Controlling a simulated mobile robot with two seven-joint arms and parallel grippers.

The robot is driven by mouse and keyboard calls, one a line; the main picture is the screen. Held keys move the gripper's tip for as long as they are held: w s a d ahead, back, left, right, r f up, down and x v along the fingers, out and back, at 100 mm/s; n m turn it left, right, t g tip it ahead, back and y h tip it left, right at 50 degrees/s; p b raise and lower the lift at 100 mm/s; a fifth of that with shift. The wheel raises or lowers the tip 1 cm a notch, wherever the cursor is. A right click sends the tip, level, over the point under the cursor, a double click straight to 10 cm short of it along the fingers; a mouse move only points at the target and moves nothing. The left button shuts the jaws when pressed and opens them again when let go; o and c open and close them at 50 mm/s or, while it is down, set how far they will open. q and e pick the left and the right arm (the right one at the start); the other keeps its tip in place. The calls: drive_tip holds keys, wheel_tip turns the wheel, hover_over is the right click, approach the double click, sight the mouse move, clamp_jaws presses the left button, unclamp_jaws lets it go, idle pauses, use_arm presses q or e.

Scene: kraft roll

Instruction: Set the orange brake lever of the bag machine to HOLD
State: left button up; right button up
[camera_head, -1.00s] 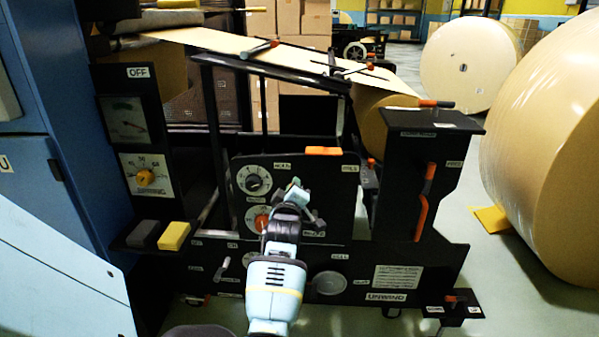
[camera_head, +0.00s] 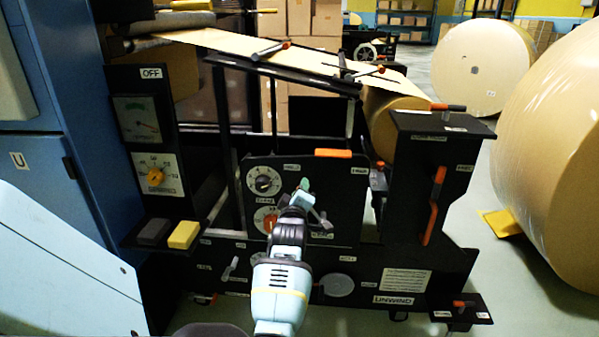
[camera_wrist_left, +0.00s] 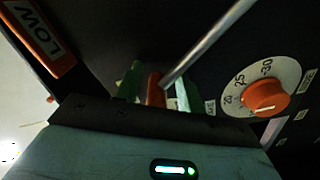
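The bag machine's black panel (camera_head: 345,180) carries a dial with an orange knob (camera_head: 266,220), which also shows in the left wrist view (camera_wrist_left: 265,95). My left gripper (camera_head: 312,200) is in front of the panel, right of the dials. In the left wrist view, its green fingers (camera_wrist_left: 156,88) stand on either side of an orange grip (camera_wrist_left: 155,90) at the end of a silver rod (camera_wrist_left: 208,42), seemingly the brake lever. Small gaps show beside the grip, so the fingers look open around it. In the head view the gripper hides this lever; I cannot read its position labels. My right gripper is not in view.
An orange bar (camera_head: 333,153) sits on the panel's top edge. Another orange lever (camera_head: 433,205) is on the black post to the right. Yellow and dark blocks (camera_head: 184,234) stick out at left.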

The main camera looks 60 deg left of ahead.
use_arm(q)
drive_tip(key=p+v, duration=0.2)
drive_tip(key=v, duration=0.6)
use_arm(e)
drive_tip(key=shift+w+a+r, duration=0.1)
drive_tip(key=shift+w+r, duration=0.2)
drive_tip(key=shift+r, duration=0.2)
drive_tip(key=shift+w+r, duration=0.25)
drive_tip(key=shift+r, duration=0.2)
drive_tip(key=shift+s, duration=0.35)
